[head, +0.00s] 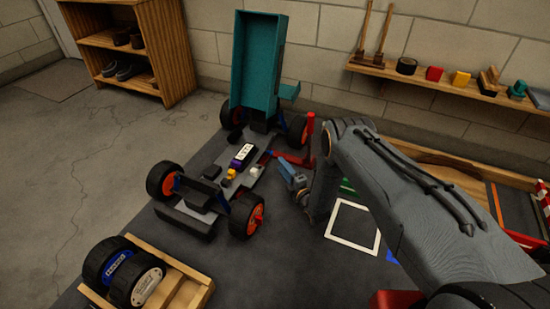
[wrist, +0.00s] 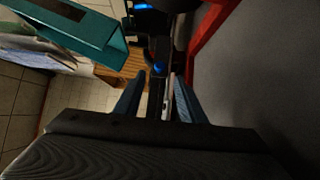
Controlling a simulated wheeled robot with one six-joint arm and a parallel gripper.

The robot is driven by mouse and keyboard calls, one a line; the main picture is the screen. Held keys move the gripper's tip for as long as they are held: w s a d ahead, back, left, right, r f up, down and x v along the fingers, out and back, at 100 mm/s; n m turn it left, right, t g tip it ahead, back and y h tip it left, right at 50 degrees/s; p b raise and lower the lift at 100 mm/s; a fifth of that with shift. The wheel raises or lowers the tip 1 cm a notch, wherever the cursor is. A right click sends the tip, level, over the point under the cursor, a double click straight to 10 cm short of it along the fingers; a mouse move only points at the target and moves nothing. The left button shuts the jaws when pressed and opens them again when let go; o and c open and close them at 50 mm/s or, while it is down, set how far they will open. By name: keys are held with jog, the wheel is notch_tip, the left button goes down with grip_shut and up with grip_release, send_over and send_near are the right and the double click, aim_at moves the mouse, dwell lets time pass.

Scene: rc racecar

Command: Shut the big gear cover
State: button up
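The big cover, a teal hollow shell (head: 259,62), stands upright, open, at the far end of the racecar (head: 225,175). The car's inner parts lie uncovered. My gripper (head: 290,174) hangs low to the right of the car, below and apart from the cover. In the wrist view, its two blue fingers (wrist: 160,76) are apart with nothing clearly held between them. Part of a teal piece (wrist: 90,38) shows at the upper left there, apart from the fingers.
A red stand (head: 308,140) rises right of the car, close to my gripper. A wooden rack with wheels (head: 125,270) sits at the front left. A wall shelf (head: 440,80) holds small items. The mat's white square (head: 353,223) looks empty.

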jog(key=b+x, duration=0.3)
jog(key=x, duration=0.4)
jog(key=shift+w+a+b, duration=0.15)
jog(key=shift+w+b, duration=0.1)
jog(key=shift+b, duration=0.05)
grip_shut()
